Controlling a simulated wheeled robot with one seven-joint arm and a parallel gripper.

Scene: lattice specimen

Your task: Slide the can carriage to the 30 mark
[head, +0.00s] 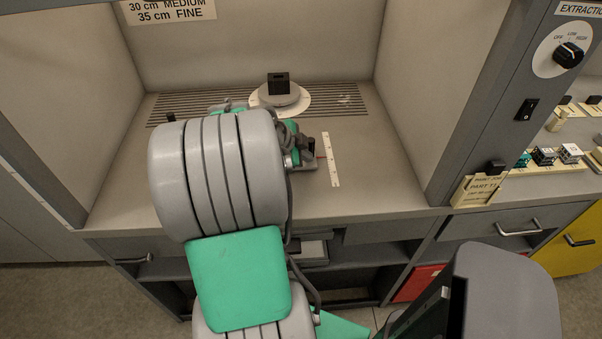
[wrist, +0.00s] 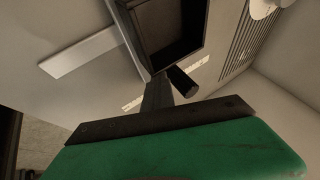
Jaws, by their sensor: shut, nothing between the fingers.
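The white scale strip (head: 330,158) lies on the cabinet floor to the right of my arm; its numbers are too small to read. A small red pointer (head: 321,155) shows at its left side, by a grey plate (head: 305,166) that seems part of the carriage. My arm hides most of that area and my gripper in the head view. In the wrist view, my gripper (wrist: 157,93) is shut and empty. Beyond it are a dark open-topped holder (wrist: 150,45), probably the carriage, and a black peg (wrist: 182,81). I cannot tell whether the gripper touches either. Part of the ticked scale shows behind (wrist: 132,103).
A grey round platform with a black block (head: 278,84) stands at the back by a slotted vent (head: 195,103). A small black knob (head: 171,117) is at left. Cabinet walls close both sides. The floor right of the scale is clear. A plain pale bar (wrist: 80,52) shows in the wrist view.

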